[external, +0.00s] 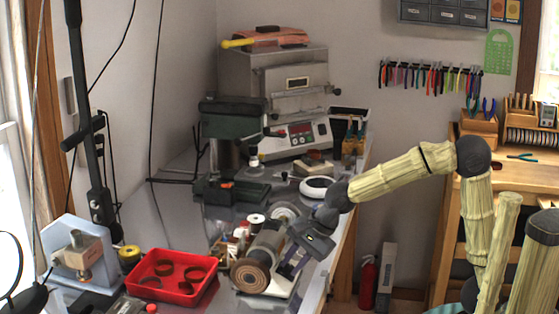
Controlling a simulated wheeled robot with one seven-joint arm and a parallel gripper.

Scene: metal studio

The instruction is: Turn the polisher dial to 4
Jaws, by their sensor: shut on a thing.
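The polisher (268,246) stands on the bench at lower center, with a round brown buffing wheel (250,277) on its near left end and a pale base (276,283). My arm reaches in from the right, and my gripper (288,266) is at the polisher's right side, pointing down and left. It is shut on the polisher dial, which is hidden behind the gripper. The dial's numbers and setting cannot be read from here.
A red tray (172,291) with dark rings lies left of the polisher. A white ring-shaped item (318,186) lies behind my wrist. A green drill press (232,122) and a grey furnace (284,75) stand farther back. Several small items crowd the polisher's left side.

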